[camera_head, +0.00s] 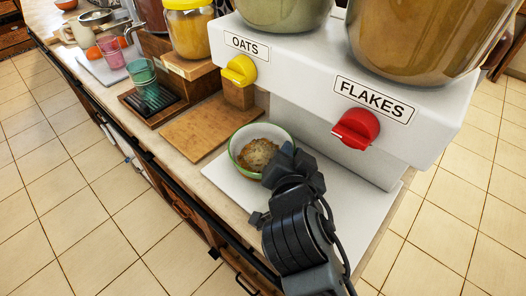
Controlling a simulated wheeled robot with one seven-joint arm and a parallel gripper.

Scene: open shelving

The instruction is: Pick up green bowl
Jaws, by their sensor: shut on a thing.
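My gripper (284,160) comes from the lower right and is shut on the bowl's right rim. The gripper hides that side of the bowl and its own fingertips. The bowl looks level, and I cannot tell whether it is lifted off the board.
The white dispenser (395,133) with a yellow knob (239,70) and a red knob (356,128) stands close behind. A wooden board (205,128) lies to the left, then a dark tray with a green glass (145,84). Bare white board (350,210) lies right of the bowl.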

